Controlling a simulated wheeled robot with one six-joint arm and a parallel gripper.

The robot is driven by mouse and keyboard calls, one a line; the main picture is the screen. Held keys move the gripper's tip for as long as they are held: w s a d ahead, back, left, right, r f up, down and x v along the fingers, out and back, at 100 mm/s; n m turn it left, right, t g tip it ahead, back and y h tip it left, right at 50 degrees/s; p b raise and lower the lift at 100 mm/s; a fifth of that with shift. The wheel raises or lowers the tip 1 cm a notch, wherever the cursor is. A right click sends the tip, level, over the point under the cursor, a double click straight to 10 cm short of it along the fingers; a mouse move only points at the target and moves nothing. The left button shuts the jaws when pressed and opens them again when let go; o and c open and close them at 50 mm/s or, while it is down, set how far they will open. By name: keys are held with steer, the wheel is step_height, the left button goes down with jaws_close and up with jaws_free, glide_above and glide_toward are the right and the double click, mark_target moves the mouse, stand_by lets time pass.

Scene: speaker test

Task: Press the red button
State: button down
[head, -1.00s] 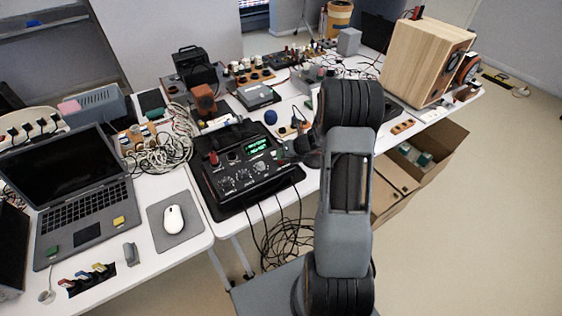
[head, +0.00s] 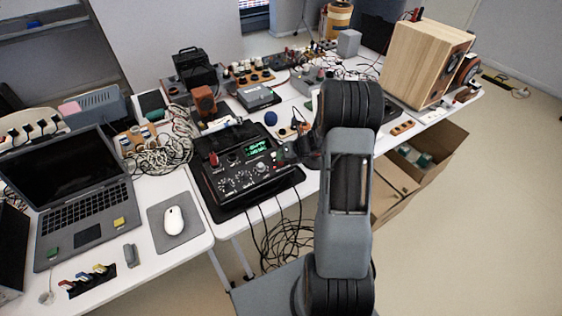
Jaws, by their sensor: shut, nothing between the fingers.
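The black control box (head: 243,172) stands on the white table, with knobs on its face and a lit green display (head: 257,147). A red part (head: 214,158), which may be the red button, sticks up at its upper left.
A laptop (head: 75,190) and a white mouse (head: 173,219) on a grey pad lie to the left. Coiled cables (head: 160,152) lie between laptop and box. A wooden speaker (head: 425,62) stands at the right. Black cables hang below the box.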

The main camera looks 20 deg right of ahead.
steer(key=shift+r+p, duration=0.35)
steer(key=shift+r, duration=0.25)
step_height(320, 180, up, 6)
steer(key=p, duration=0.5)
stand_by(0.4)
